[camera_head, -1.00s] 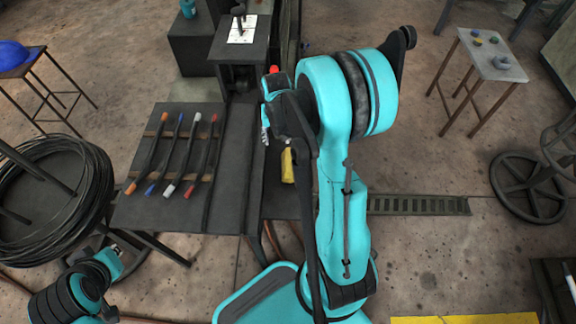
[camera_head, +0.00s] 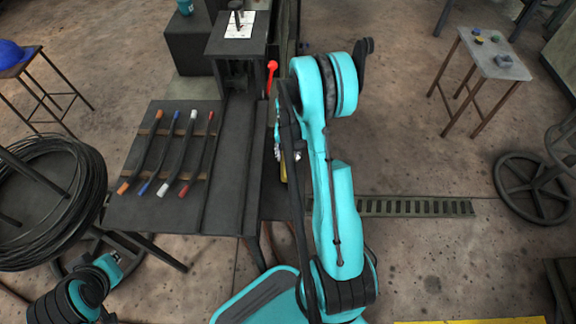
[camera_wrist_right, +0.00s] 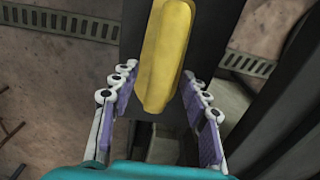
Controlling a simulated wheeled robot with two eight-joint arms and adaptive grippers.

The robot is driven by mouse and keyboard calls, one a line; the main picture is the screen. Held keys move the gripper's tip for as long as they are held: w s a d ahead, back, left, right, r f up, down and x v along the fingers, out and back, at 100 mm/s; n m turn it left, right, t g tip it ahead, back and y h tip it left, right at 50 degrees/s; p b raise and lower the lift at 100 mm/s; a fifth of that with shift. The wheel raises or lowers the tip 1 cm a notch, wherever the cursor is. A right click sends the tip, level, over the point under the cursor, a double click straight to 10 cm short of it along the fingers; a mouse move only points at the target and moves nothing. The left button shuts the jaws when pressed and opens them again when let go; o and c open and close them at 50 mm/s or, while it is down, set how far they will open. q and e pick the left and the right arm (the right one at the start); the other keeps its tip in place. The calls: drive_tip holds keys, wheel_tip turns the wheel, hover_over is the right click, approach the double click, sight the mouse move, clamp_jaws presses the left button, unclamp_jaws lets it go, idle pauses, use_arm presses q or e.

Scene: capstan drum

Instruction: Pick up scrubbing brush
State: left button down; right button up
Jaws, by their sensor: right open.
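The scrubbing brush (camera_wrist_right: 165,52) shows as a long yellow body in the right wrist view. It lies on a dark narrow surface, and no bristles can be seen. My right gripper (camera_wrist_right: 158,85) is open, with its purple-padded fingers on either side of the brush's near end and gaps on both sides. In the head view only a yellow sliver of the brush (camera_head: 284,173) shows, mostly hidden by my right arm. My left gripper (camera_head: 108,264) is at the lower left, away from the brush; its fingers are not clear.
A dark table (camera_head: 130,212) holds several cables with coloured ends, left of the brush. A red-tipped lever (camera_head: 271,68) rises near my right arm. A cable spool (camera_head: 50,200) stands at left, and a small table (camera_head: 490,58) at far right.

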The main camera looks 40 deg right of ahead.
drive_tip(key=shift+f, duration=0.15)
drive_tip(key=shift+c, duration=0.7)
clamp_jaws()
wheel_tip(320, 180, up, 9)
drive_tip(key=p, duration=0.4)
drive_tip(key=shift+r, duration=0.5)
drive_tip(key=shift+a, duration=0.1)
